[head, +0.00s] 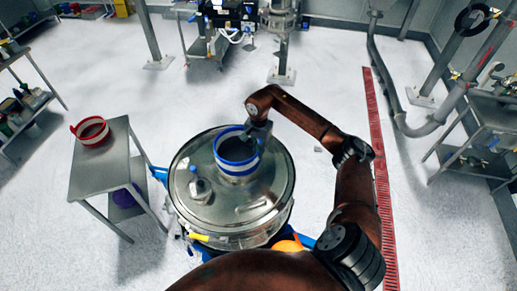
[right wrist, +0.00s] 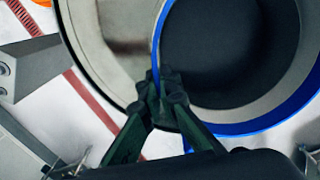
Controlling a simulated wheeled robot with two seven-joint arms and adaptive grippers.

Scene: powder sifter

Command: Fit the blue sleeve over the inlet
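The blue sleeve (head: 237,170), a white ring with blue bands, is at the raised inlet position on the round steel vessel lid (head: 258,190). In the right wrist view its blue rim (right wrist: 250,126) circles a dark opening. My right gripper (head: 259,132) is at the sleeve's far right edge. Its fingertips (right wrist: 162,88) close together on the blue rim. The inlet itself is mostly hidden by the sleeve, and I cannot tell whether the sleeve is seated around it or just above. My left gripper is not in view.
A steel side table (head: 97,165) at left holds a red-banded container (head: 91,131). A clamp-like fitting (head: 200,190) stands on the lid left of the sleeve. A red floor grating (head: 384,190) runs at right.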

